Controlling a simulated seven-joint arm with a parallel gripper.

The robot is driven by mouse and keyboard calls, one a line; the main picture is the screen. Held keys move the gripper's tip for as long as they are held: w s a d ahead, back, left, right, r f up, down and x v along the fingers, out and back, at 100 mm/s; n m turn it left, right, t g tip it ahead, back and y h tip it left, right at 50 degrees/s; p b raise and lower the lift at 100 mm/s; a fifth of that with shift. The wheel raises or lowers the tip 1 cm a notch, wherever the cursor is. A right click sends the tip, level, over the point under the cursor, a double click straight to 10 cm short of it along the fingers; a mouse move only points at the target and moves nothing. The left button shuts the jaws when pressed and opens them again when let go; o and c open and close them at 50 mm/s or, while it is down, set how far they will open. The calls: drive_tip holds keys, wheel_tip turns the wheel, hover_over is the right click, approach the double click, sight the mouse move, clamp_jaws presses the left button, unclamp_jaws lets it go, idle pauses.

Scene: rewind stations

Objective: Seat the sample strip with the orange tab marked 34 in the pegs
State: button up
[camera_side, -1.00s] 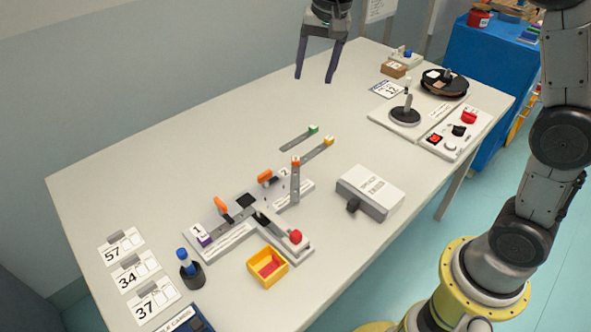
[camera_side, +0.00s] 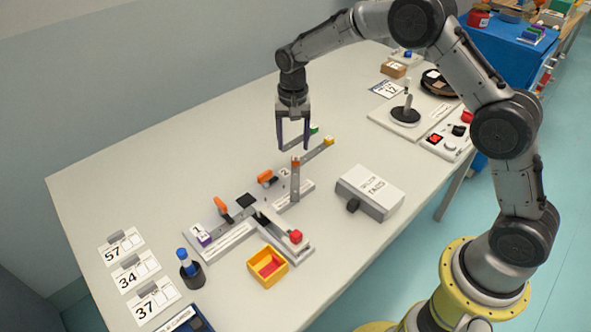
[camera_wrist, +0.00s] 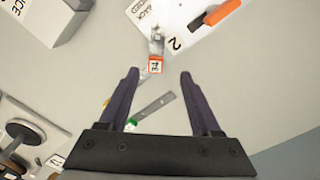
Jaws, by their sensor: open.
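The sample strip with the orange tab (camera_side: 295,182) stands upright at the plate marked 2 (camera_side: 306,187) in the side view. Its orange tab (camera_wrist: 155,66), marked 34, faces up just ahead of the fingertips in the wrist view. My gripper (camera_side: 293,147) is open and empty, pointing down above the strip's top end. Its two dark fingers also show in the wrist view (camera_wrist: 160,73), apart and not touching the tab. Thin pegs are too small to make out clearly, and I cannot tell how the strip's lower end sits on them.
Strips with a green tab (camera_side: 314,129) and a yellow tab (camera_side: 329,141) lie behind. A purple-tabbed strip (camera_side: 205,240) is at station 1. Orange-handled clamps (camera_side: 266,177) (camera_side: 221,206) stand nearby. A grey-white box (camera_side: 370,190) is right; a yellow bin (camera_side: 267,267) is in front.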

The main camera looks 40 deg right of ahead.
sight(296, 162)
drive_tip(key=shift+s+d+f, duration=0.1)
drive_tip(key=shift+s+f, duration=0.1)
drive_tip(key=shift+f, duration=1.25)
drive_tip(key=shift+s+f, duration=0.15)
drive_tip(key=shift+f, duration=1.3)
clamp_jaws()
